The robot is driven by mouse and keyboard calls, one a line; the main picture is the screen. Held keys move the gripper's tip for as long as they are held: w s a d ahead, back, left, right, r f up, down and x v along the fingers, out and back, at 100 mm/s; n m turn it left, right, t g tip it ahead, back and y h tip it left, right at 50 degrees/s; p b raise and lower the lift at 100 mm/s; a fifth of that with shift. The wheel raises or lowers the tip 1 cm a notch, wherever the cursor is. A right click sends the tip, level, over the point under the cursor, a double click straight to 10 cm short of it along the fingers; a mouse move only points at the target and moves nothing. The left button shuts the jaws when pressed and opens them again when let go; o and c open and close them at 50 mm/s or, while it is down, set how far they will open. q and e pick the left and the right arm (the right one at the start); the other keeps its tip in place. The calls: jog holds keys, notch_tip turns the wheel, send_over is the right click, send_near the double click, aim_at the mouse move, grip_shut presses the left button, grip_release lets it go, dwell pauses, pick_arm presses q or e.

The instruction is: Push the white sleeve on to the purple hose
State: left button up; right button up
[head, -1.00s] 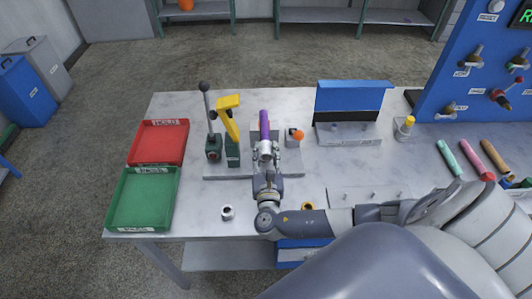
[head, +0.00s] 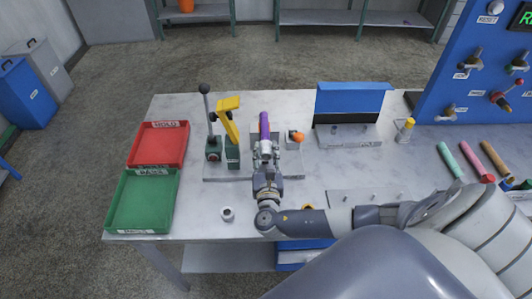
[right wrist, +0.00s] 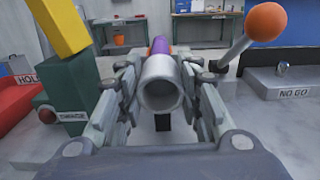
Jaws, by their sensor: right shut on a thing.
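The purple hose (head: 264,124) lies on the fixture plate (head: 215,173) and points away from me. My right gripper (head: 265,152) is at its near end, shut on the white sleeve. In the right wrist view the sleeve (right wrist: 161,86) is a pale, short tube with its open end facing the camera, between the two fingers (right wrist: 160,95). The purple hose (right wrist: 160,46) shows directly behind the sleeve and looks in line with it. The joint is hidden, so I cannot tell how far the sleeve is around the hose. My left gripper is not in view.
A yellow-handled clamp (head: 229,120) and a black-knobbed lever (head: 207,115) stand close left. An orange-ball lever (head: 298,137) is close right. Red (head: 131,150) and green (head: 115,200) trays lie left. A small white ring (head: 228,213) sits in front.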

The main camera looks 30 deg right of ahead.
jog(key=shift+w+d+r, duration=0.15)
jog(key=shift+w+d, duration=0.05)
jog(key=shift+w, duration=0.1)
dwell(0.4)
jog(key=o, duration=0.8)
jog(key=shift+o, duration=1.1)
jog(key=shift+w, duration=0.15)
jog(key=shift+s, duration=0.2)
jog(key=v, duration=1.1)
jog(key=shift+s+a, duration=0.2)
jog(key=shift+s, duration=0.1)
